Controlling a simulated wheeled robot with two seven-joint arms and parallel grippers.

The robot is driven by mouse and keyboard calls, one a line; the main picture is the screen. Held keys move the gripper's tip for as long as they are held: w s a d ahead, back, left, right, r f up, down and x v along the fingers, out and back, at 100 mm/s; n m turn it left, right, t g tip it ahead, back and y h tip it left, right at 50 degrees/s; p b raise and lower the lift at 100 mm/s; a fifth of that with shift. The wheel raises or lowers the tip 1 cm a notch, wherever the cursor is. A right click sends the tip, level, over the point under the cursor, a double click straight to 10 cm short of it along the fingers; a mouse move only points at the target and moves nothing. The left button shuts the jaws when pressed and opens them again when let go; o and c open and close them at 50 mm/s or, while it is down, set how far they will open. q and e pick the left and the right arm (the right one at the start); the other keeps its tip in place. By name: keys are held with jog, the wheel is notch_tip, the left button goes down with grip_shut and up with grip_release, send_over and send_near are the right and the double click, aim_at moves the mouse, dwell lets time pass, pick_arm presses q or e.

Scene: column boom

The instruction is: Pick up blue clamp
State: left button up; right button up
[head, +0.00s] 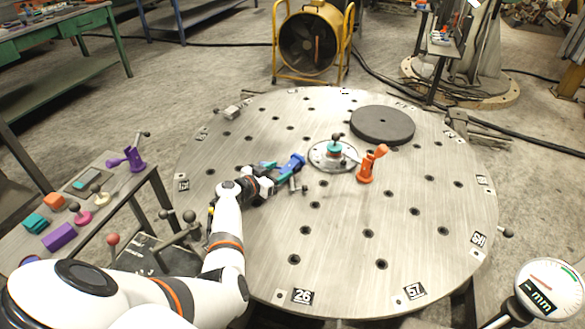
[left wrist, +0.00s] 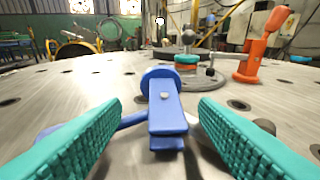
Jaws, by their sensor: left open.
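The blue clamp (head: 294,162) lies on the round steel table (head: 330,240), a little left of its centre. In the left wrist view the blue clamp (left wrist: 166,112) is in the middle, its rounded blue end farther away and a flat blue part nearer. My left gripper (head: 277,176) is open, low over the table, with its teal ridged fingers pointing at the clamp. In the left wrist view the fingers of this gripper (left wrist: 160,110) stand on either side of the clamp, with gaps visible on both sides. My right gripper is not in view.
An orange clamp (head: 366,169) stands upright to the right, beside the central hub (head: 324,161) with its teal piece and knob. A dark disc (head: 383,124) lies behind. A side table (head: 120,205) holds a purple clamp (head: 134,159) and blocks. The table's front is clear.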

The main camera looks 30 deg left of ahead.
aim_at(289, 166)
pick_arm(q)
jog(key=x, duration=0.2)
jog(key=b+x, duration=0.1)
jog(key=x, duration=0.1)
jog(key=shift+d, duration=0.25)
jog(key=shift+r, duration=0.1)
jog(key=c, duration=1.1)
notch_tip(289, 166, up, 9)
jog(key=p, duration=0.3)
jog(key=shift+p, duration=0.4)
jog(key=shift+r, duration=0.5)
